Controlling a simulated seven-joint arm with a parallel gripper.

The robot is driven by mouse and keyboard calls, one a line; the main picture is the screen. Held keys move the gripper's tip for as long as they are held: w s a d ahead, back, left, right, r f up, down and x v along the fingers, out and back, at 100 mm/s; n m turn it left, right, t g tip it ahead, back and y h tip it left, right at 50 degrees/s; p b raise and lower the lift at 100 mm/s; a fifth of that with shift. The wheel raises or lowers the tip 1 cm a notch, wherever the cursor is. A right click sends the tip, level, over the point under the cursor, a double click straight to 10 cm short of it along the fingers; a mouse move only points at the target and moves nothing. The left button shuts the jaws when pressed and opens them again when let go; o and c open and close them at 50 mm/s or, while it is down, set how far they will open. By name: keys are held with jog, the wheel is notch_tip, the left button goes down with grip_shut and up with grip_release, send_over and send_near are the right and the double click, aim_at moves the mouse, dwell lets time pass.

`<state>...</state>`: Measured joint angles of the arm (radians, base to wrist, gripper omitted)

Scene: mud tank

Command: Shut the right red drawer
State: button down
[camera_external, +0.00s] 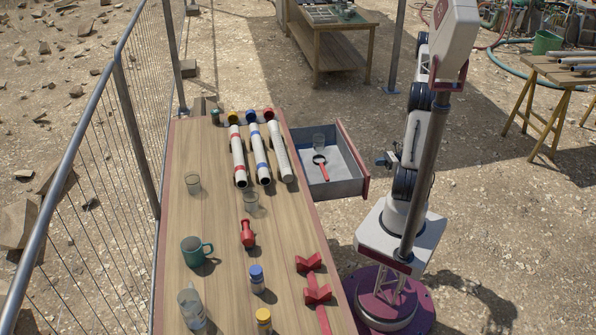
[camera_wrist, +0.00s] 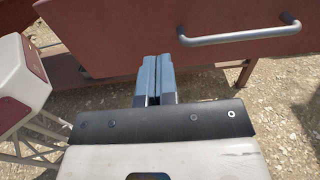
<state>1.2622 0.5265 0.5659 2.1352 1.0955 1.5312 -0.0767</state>
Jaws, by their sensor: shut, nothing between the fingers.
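The red drawer is pulled out from the right side of the wooden table in the external view; its red front (camera_external: 354,163) faces my arm. Inside its grey tray lie a glass (camera_external: 319,141) and a red-handled magnifying glass (camera_external: 322,168). In the wrist view the red drawer front (camera_wrist: 110,35) spans the top, with a metal bar handle (camera_wrist: 240,36). My gripper (camera_wrist: 155,62) is shut and empty, at the front's lower edge, left of the handle. In the external view my gripper (camera_external: 384,160) is just outside the front; contact cannot be told.
The tabletop (camera_external: 215,250) holds several pipes (camera_external: 260,155), a green mug (camera_external: 195,250), glasses, small bottles and red clamp-like parts (camera_external: 315,292). A wire fence (camera_external: 80,180) runs along the left. A workbench (camera_external: 330,35) stands at the back. Ground beyond the drawer is clear.

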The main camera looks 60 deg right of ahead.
jog(key=x, duration=0.8)
jog(key=shift+w+a, duration=0.2)
jog(key=shift+w, duration=0.05)
jog(key=shift+w+a, duration=0.1)
dwell(0.5)
jog(key=x, duration=3.1)
jog(key=shift+a+f, duration=0.1)
jog(key=shift+f, duration=0.05)
jog(key=shift+x, duration=0.85)
jog(key=shift+w, duration=0.2)
jog(key=shift+v, duration=7.45)
jog(key=shift+a, duration=0.1)
